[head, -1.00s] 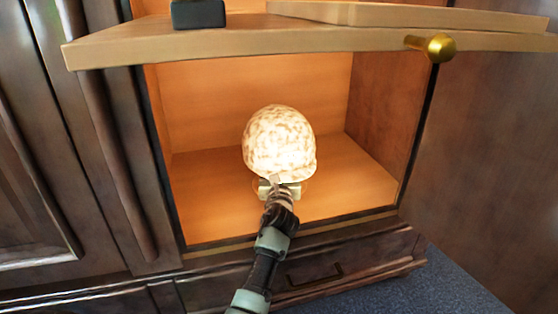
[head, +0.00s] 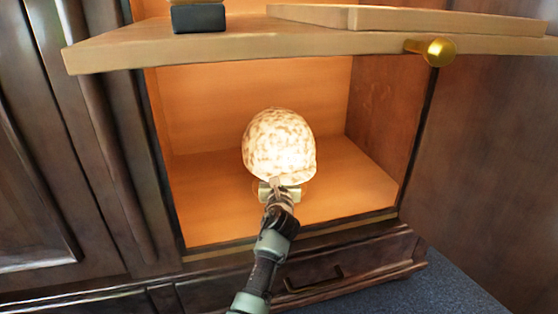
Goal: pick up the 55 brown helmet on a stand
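A mottled white and brown helmet (head: 279,145), brightly lit, sits upright in an open cabinet compartment. A small pale metallic stand part (head: 292,192) shows under its lower edge. My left gripper (head: 275,184) reaches in from the bottom of the head view, up to the front lower rim of the helmet and the stand. The fingertips are small and overlap the stand, so their opening and any grip are unclear. My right gripper is not in view.
The compartment floor (head: 350,185) is clear beside the helmet. A shelf (head: 230,43) overhangs it, bearing a dark box (head: 198,18) and a board (head: 440,19). A brass knob (head: 438,51) juts out at right. A drawer (head: 335,262) lies below.

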